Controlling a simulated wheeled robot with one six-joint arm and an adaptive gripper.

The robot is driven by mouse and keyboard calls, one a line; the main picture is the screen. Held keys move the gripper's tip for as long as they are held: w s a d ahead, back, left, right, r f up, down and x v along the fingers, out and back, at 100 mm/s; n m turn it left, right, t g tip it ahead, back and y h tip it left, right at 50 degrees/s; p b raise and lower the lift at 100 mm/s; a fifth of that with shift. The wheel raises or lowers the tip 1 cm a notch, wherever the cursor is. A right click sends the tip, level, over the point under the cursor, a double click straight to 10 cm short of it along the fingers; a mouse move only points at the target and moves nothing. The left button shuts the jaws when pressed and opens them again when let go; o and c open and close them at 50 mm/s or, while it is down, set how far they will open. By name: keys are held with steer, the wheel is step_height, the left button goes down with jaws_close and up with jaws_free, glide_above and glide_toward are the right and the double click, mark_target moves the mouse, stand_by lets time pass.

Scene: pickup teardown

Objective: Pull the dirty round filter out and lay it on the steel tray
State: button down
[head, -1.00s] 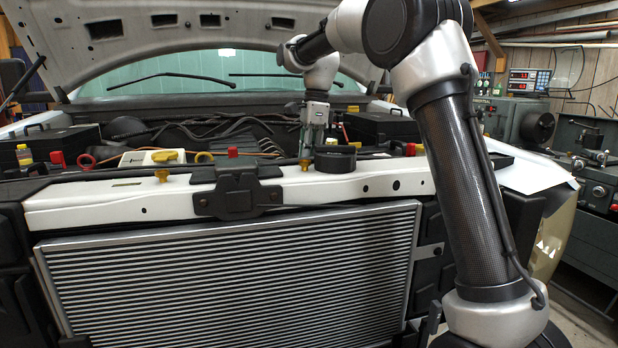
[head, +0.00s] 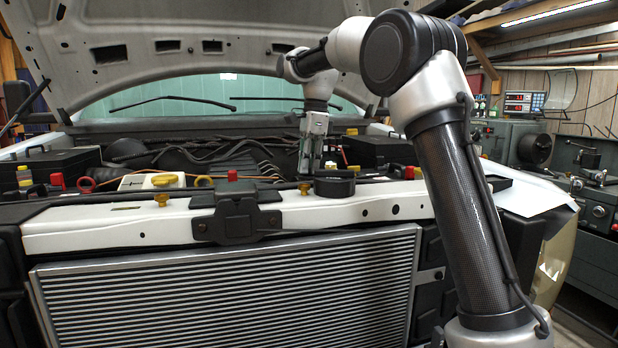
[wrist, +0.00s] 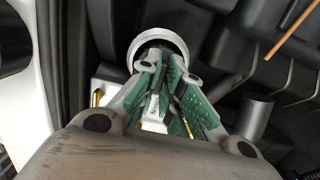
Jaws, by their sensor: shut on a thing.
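My gripper (head: 308,172) reaches down into the engine bay in the head view, behind the front crossbar. In the wrist view my gripper (wrist: 158,68) has its green-padded fingers closed together at a pale round ring with a dark middle, which looks like the round filter (wrist: 177,38). The fingertips are at the near side of the ring and partly cover it. The filter's lower part is hidden, and I cannot tell how deep it sits.
A black round part (head: 335,187) stands on the white crossbar (head: 110,240), close in front of my gripper. Black boxes and hoses crowd the bay. The raised hood (head: 130,75) hangs overhead. A white sheet (head: 535,195) covers the right fender.

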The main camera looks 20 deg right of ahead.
step_height(320, 180, up, 14)
steer(key=shift+r, duration=0.2)
stand_by(0.7)
